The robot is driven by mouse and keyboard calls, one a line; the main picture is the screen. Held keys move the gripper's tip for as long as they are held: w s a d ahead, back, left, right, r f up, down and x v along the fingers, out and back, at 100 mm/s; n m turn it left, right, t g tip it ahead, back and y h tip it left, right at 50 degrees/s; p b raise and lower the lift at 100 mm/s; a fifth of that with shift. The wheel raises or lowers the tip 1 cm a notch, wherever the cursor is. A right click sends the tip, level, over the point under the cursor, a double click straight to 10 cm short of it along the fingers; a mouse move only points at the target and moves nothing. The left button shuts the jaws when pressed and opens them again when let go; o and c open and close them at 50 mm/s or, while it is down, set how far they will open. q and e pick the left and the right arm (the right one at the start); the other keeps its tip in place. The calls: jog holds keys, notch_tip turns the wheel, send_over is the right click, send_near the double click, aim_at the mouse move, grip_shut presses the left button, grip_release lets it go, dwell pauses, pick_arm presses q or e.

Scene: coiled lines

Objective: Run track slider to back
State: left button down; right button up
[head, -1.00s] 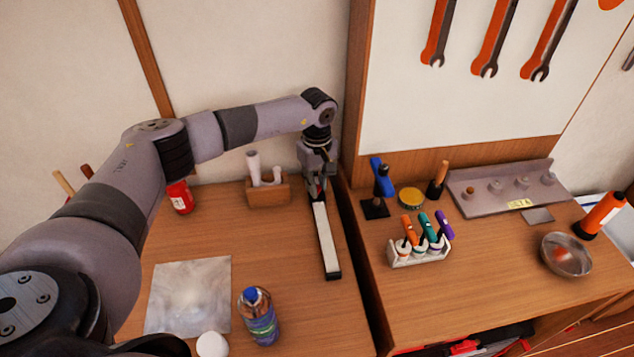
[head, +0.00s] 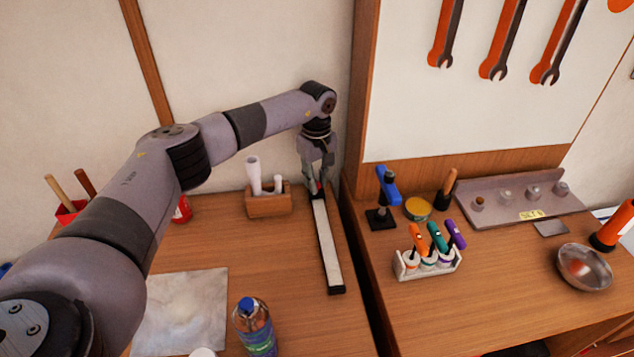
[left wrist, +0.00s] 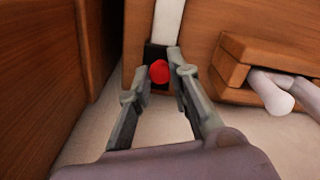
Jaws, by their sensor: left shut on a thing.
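The track (head: 328,248) is a long white strip with dark ends, lying front to back on the left bench. Its slider shows as a red knob (left wrist: 159,73) at the dark far end of the track, close to the back wall. My left gripper (head: 317,187) is at that far end, pointing down. In the left wrist view its fingers are on either side of the knob, shut on it. The slider's base is mostly hidden by the fingers. My right gripper is not in view.
A wooden box (head: 268,205) with white rolls stands left of the track's far end. A tall wooden panel edge (head: 357,100) rises close at right. The bench beside the track's near half is clear.

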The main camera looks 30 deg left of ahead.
pick_arm(q)
jog(key=c, duration=1.5)
grip_release()
jog(key=shift+o, duration=0.2)
notch_tip(320, 180, up, 12)
